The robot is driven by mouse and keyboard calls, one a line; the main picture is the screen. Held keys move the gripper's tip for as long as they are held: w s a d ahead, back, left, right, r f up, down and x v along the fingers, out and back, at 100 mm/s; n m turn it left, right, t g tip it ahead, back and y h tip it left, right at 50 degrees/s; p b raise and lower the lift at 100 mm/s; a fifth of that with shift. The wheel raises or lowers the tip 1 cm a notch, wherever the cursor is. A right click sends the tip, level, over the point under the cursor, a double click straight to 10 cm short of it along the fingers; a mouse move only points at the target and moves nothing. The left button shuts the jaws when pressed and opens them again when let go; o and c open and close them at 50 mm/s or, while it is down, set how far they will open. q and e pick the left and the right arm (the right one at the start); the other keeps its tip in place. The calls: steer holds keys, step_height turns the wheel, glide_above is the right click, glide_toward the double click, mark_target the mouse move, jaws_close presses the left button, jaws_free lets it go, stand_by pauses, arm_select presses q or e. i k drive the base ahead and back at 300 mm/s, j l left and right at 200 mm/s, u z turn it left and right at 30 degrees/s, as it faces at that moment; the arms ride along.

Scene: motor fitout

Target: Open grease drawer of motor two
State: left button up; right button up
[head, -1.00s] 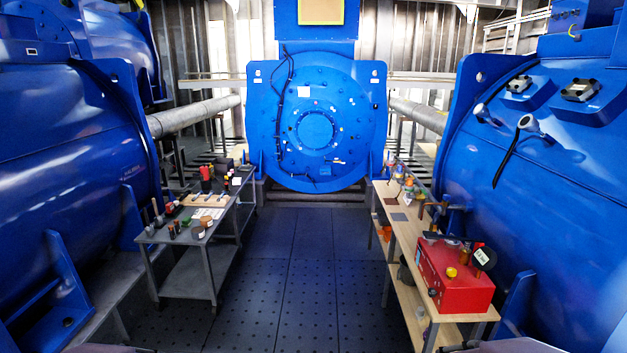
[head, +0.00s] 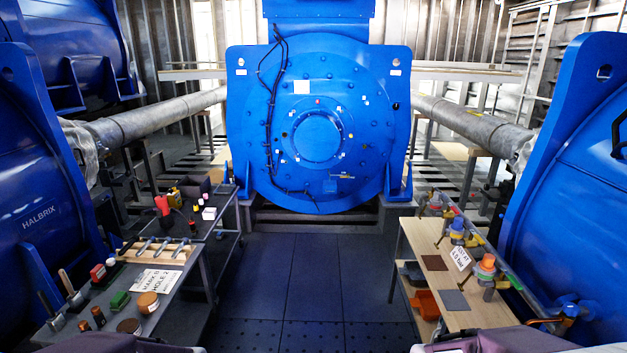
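A large blue round-faced motor (head: 350,80) stands straight ahead, with a raised central hub (head: 317,138) and a dark cable running down its left side. Another blue motor, lettered HALBRIX (head: 39,217), is at the left, and a third blue housing (head: 575,150) is at the right. I cannot tell which is motor two, and no grease drawer is clearly visible. Neither of my grippers is in view.
A grey workbench (head: 190,300) with several tools, jars and a sign stands left. A wooden bench (head: 480,312) with cans, pads and a sign stands right, an orange bin (head: 424,303) on its lower shelf. The dark floor (head: 290,265) between them is clear up to the central motor.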

mark_target(327, 189)
steer(key=i+l, duration=0.1)
steer(key=i, duration=6)
steer(key=j+u, duration=0.1)
steer(key=u, duration=0.25)
